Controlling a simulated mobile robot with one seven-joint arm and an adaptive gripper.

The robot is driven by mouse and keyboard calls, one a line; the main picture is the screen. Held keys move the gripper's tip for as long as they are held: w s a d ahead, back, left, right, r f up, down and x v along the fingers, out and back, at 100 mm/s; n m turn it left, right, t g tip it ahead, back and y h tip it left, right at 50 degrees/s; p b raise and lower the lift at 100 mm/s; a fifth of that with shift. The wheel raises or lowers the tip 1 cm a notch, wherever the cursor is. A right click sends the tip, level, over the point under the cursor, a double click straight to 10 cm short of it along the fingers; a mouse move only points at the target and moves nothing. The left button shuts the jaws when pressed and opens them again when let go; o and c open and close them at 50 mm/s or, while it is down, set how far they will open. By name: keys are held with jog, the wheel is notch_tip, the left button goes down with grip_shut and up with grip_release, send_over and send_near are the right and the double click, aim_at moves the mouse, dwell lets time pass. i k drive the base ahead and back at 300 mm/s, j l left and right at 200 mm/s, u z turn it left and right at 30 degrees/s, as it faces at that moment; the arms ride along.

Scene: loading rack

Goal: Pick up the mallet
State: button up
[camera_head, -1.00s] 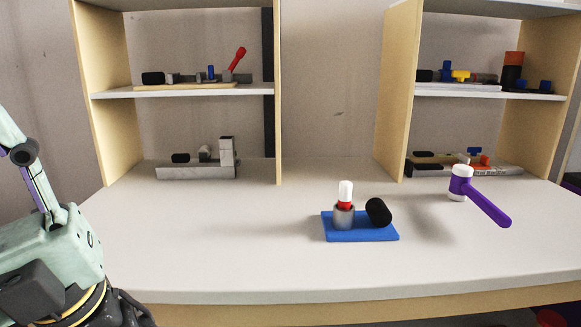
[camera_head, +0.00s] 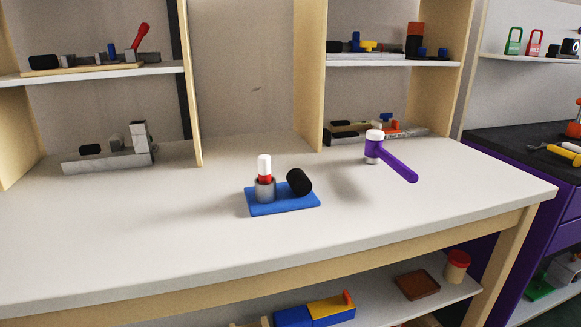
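The mallet (camera_head: 393,160) has a purple handle and a purple and white head. It is on the right part of the white table top, near the back. The head stands near the shelf unit and the handle points toward the front right. My gripper is not in view, and nothing is seen touching the mallet.
A blue base (camera_head: 283,200) with a grey cup, a red and white piece and a black cylinder stands left of the mallet. Shelf units (camera_head: 312,80) rise behind. The front of the table (camera_head: 150,240) is clear. A purple bench (camera_head: 545,200) stands at the right.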

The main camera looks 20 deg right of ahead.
aim_at(374, 151)
jog(key=z, duration=0.4)
jog(key=l+z, duration=0.15)
jog(key=z, duration=0.6)
jog(key=i+z, duration=0.1)
jog(key=z, duration=0.25)
jog(key=i+l+z, duration=0.1)
jog(key=i+l, duration=0.3)
jog(key=i+j, duration=0.35)
jog(key=i, duration=0.15)
